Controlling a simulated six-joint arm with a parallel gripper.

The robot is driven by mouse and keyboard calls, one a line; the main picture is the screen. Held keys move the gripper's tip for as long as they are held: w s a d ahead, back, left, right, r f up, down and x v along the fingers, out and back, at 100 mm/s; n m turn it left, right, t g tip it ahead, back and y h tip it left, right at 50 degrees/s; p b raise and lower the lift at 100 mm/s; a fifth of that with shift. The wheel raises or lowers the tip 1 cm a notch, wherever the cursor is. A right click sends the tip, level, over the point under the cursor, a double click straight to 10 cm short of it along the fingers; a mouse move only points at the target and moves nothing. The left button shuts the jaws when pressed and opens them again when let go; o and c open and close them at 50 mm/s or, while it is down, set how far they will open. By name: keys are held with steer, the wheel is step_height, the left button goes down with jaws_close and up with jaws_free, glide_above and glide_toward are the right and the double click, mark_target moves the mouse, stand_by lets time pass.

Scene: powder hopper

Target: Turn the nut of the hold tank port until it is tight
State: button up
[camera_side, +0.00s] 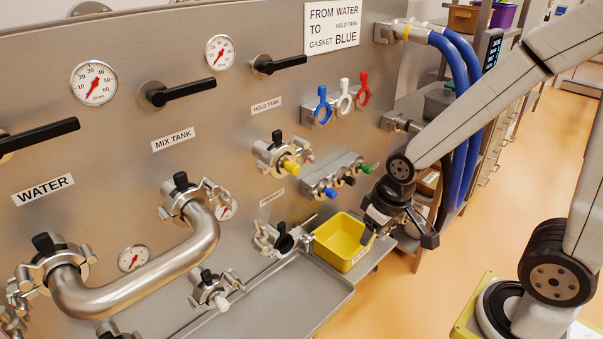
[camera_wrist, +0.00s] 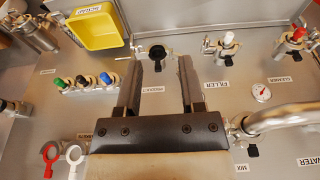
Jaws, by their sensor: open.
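The hold tank port (camera_side: 272,155) sits on the steel panel below its label in the side view. It has a metal clamp with a black knob on top, a yellow plug (camera_side: 291,165) and a wing nut (camera_side: 303,147) at its right. How tight the nut is cannot be told. A bent steel pipe (camera_side: 150,275) joins the water port and the mix tank port, both clamped. My gripper (camera_side: 398,232) hangs right of the hold tank port, near the yellow bin, apart from the port. In the wrist view its two fingers (camera_wrist: 160,80) are apart and empty.
Blue, black and green plugs (camera_side: 349,181) sit in a rack. Blue, white and red gasket rings (camera_side: 343,100) hang above. The product port (camera_wrist: 157,52) shows beyond my fingertips. A metal tray (camera_side: 290,300) lies below the panel.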

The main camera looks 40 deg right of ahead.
steer(key=shift+w+m, duration=0.7)
steer(key=m+t, duration=1.5)
steer(key=m, duration=1.7)
glide_toward(314, 158)
steer(key=shift+w+d+f, duration=0.1)
steer(key=shift+w+f, duration=0.15)
steer(key=shift+w, duration=0.5)
steer(key=shift+w, duration=0.1)
steer(key=shift+w, duration=4.4)
